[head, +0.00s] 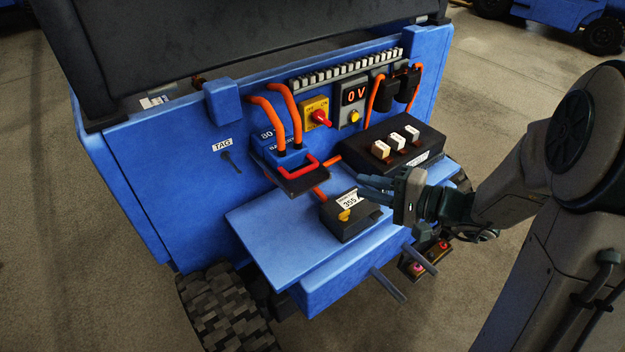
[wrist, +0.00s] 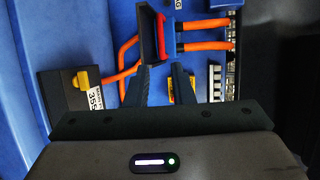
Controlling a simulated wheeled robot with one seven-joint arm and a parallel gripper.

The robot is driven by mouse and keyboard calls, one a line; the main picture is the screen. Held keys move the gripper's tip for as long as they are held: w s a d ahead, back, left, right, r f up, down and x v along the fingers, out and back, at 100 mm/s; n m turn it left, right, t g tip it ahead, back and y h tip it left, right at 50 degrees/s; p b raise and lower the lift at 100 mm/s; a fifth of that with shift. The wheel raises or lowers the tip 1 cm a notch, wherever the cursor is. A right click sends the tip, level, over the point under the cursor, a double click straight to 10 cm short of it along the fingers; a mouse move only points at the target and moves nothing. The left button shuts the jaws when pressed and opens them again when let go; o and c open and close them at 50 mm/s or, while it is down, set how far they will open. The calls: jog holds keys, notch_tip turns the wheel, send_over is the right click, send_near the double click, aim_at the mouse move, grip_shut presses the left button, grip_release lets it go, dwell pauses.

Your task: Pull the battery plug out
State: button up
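The battery plug (head: 303,182) is a black block with a red U-shaped handle (head: 297,168), at the front of the blue socket (head: 272,150) marked 80 V on the truck's panel. In the wrist view the plug (wrist: 151,36) and its red handle (wrist: 167,33) are at top centre, beyond my fingertips. Orange cables run to the socket and from the plug. How deep the plug sits cannot be told. My gripper (head: 368,187) is open and empty, right of the plug and apart from it. Its two fingers (wrist: 159,77) point toward the panel.
A small black box (head: 350,222) labelled 355 with a yellow knob stands on the blue ledge (head: 272,222), below the plug. A larger black box (head: 392,145) with white tags is above my gripper. A red switch (head: 320,117) and a display (head: 354,95) reading 0 V are above.

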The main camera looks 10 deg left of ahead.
aim_at(306, 172)
jog(key=x, duration=1.3)
jog(key=shift+a, duration=0.25)
jog(key=shift+c, duration=0.3)
grip_shut()
